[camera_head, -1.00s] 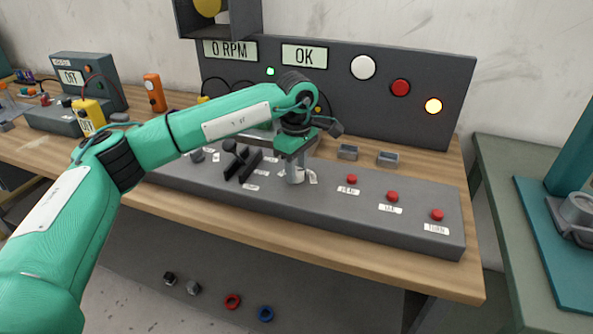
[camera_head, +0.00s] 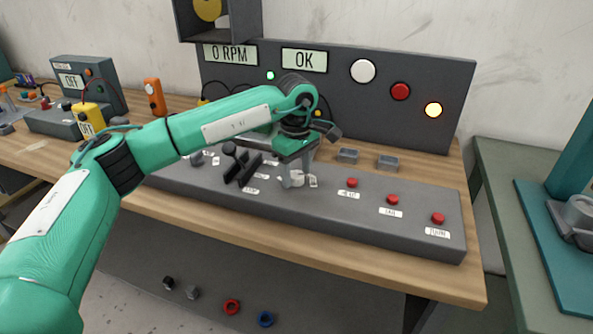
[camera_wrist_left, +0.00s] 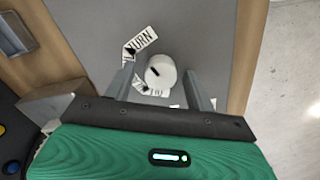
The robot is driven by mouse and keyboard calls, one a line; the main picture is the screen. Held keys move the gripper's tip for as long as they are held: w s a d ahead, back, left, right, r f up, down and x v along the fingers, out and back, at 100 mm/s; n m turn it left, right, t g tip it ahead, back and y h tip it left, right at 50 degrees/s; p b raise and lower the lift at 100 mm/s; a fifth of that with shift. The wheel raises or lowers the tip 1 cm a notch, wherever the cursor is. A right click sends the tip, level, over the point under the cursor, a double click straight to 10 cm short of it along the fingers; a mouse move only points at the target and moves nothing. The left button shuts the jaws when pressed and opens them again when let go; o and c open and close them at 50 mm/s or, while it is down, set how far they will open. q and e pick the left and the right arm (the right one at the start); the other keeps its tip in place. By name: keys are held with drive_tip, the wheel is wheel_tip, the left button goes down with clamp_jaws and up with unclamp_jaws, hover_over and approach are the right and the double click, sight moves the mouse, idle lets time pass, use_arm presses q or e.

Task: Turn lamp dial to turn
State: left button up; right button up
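The lamp dial is a round white knob (camera_wrist_left: 160,72) with a dark pointer mark on top. It sits on the grey control panel (camera_head: 330,215), with a "TURN" label (camera_wrist_left: 146,39) and other small labels around it. The dial also shows in the head view (camera_head: 297,179), partly covered by the fingers. My left gripper (camera_head: 294,181) points down over it. In the left wrist view my left gripper (camera_wrist_left: 159,75) is open, with one finger on each side of the dial and a gap on both sides. My right gripper is not in view.
A black lever (camera_head: 235,163) stands left of the dial, and red buttons (camera_head: 393,199) line the panel to the right. Small grey trays (camera_head: 387,162) sit behind the panel.

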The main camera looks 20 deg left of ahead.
sight(296, 174)
use_arm(q)
wheel_tip(296, 174, up, 14)
drive_tip(key=shift+f, duration=0.15)
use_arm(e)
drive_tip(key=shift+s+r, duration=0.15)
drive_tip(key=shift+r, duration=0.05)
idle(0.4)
